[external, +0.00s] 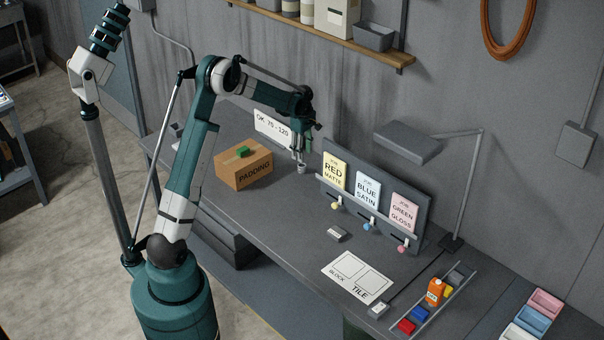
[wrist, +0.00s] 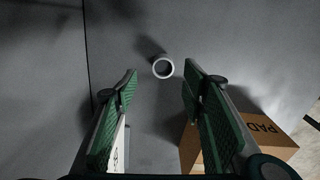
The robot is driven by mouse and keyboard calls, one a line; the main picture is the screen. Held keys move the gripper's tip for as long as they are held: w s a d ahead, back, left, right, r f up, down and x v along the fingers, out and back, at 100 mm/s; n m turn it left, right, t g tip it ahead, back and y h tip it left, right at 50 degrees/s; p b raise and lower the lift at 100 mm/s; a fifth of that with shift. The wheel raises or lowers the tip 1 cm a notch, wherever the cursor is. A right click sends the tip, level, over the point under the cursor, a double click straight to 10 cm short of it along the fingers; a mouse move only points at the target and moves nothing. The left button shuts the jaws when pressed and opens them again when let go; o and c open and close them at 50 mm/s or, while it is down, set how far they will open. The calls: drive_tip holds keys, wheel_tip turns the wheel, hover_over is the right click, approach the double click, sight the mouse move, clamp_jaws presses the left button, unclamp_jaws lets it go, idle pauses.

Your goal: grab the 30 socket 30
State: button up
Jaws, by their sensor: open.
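A small grey round socket (external: 302,169) stands on the bench just below my gripper (external: 299,155) in the external view. In the wrist view the socket (wrist: 163,60) shows from above as a pale ring with a dark centre. It lies between the lines of my gripper's two green-padded fingers (wrist: 160,80), slightly ahead of their tips. The fingers are spread wide and nothing is held between them. No number can be read on the socket.
A white sign (external: 273,131) stands behind. A rack of job cards (external: 420,206) is to the right. Bench between box and rack is mostly clear.

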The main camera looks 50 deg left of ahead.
sight(302, 165)
drive_tip(key=shift+f, duration=0.1)
drive_tip(key=shift+f, duration=1.2)
drive_tip(key=shift+f, duration=0.1)
drive_tip(key=shift+s+f, duration=0.15)
drive_tip(key=shift+f, duration=1.1)
drive_tip(key=shift+s+f, duration=0.15)
drive_tip(key=shift+f, duration=1.1)
drive_tip(key=shift+c, duration=0.5)
drive_tip(key=c, duration=1)
